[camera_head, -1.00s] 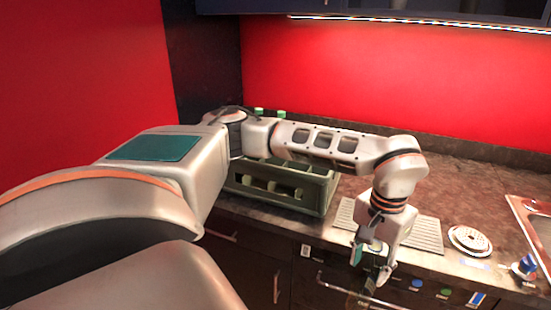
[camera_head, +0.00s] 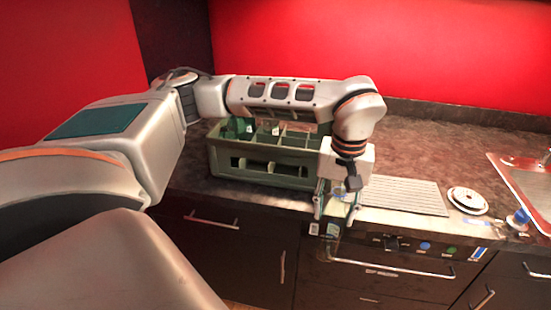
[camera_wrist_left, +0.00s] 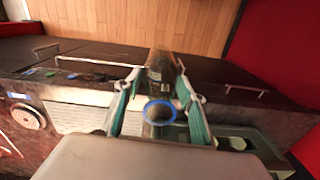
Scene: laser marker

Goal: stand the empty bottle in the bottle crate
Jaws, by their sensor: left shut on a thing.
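The green bottle crate (camera_head: 265,178) stands on the counter with open compartments on top; in the left wrist view its edge (camera_wrist_left: 262,150) is at the lower right. My left gripper (camera_head: 333,212) points down at the counter's front edge, just right of the crate and outside it. It is shut on the empty bottle, which looks clear brownish in the left wrist view (camera_wrist_left: 161,70), with a blue ring at the near end. In the head view the bottle is mostly hidden by the fingers. My right gripper is not in view.
A dark green bottle (camera_head: 238,128) stands in the crate's back left. A ribbed drainboard (camera_head: 405,196) lies right of the gripper, then a round white strainer (camera_head: 468,200), a blue-capped item (camera_head: 518,217) and a sink (camera_head: 525,185). Drawers with handles (camera_head: 390,265) are below the counter edge.

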